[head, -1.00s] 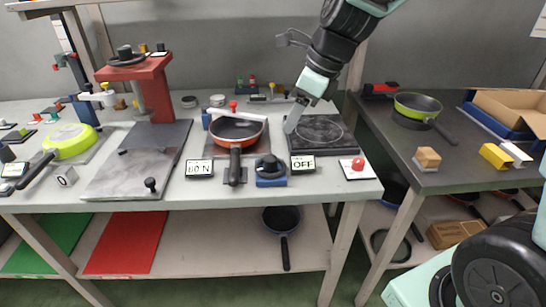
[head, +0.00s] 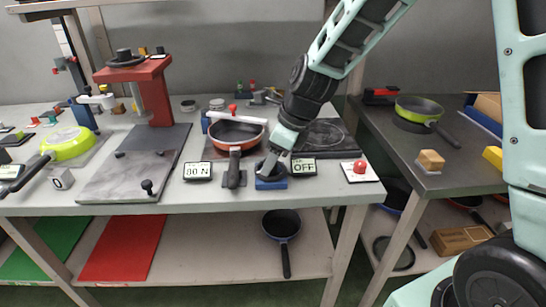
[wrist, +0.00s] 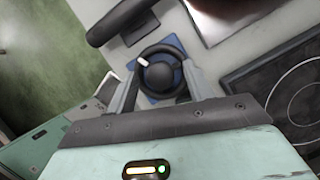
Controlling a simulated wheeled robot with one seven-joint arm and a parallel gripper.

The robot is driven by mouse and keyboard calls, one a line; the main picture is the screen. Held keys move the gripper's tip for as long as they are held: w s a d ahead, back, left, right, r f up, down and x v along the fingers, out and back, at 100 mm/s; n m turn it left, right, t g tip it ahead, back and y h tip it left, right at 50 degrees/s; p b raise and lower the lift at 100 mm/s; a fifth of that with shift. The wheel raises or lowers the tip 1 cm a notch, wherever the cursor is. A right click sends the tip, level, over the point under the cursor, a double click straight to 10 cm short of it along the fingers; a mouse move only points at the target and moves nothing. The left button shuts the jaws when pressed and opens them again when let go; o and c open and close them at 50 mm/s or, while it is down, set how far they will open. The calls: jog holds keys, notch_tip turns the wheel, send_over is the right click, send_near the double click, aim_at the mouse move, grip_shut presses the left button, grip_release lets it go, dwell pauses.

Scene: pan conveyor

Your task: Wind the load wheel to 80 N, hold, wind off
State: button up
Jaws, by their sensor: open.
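The load wheel (wrist: 160,72) is a black ring with a hub and a white mark at its upper left. It sits on a blue base (head: 271,184) at the bench's front edge, and in the head view my gripper partly hides it. My gripper (wrist: 161,80) is open, with one finger on each side of the wheel; I cannot tell whether they touch it. In the head view my gripper (head: 270,167) comes down onto the wheel from the upper right. A display (head: 198,171) left of it reads 80 N. An orange-red pan (head: 237,132) lies behind, its black handle pointing forward.
A display reading OFF (head: 304,168) stands close right of the wheel. A red button (head: 360,167) on a white plate is further right. A dark hob plate (head: 325,135) lies behind. A red press (head: 150,80) stands at the left.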

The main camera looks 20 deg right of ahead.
jog(key=c, duration=1)
